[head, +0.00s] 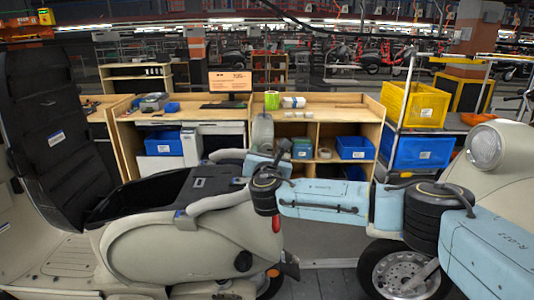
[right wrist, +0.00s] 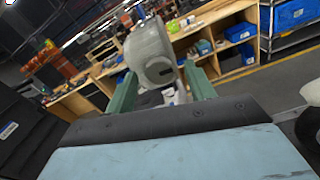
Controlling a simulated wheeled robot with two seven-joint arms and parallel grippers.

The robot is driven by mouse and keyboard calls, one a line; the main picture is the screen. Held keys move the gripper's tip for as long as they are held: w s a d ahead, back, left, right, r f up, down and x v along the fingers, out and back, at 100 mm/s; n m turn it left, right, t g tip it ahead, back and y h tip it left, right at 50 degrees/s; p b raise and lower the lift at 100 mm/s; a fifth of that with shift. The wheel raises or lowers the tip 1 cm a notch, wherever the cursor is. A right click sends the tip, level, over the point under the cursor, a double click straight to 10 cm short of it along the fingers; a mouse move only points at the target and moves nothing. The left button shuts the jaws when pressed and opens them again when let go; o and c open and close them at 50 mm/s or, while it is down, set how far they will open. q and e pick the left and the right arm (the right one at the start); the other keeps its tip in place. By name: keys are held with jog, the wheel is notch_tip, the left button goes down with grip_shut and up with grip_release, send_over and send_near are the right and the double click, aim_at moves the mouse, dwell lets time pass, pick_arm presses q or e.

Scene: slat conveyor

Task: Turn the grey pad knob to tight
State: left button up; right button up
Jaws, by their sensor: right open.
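A pale grey rounded part (right wrist: 150,52) with a dark slot in its round end stands ahead of my right gripper in the right wrist view. A pale grey upright shape, perhaps the same part, shows in the head view (head: 262,132) just above my right wrist. I cannot tell whether it is the pad knob; no tight mark can be read. My right gripper (right wrist: 160,76) is open, its two green fingers on either side of the part's lower end; contact cannot be judged. In the head view my wrist hides the fingers. My left gripper is not in view.
A cream scooter body (head: 170,245) with a raised black seat (head: 45,125) fills the left. Another scooter with a headlight (head: 486,146) stands at the right. Behind are a wooden workbench (head: 340,108) with blue bins (head: 355,147) and a yellow crate (head: 412,103) on a cart.

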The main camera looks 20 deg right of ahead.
jog(key=c, duration=1)
jog(key=shift+f, duration=0.1)
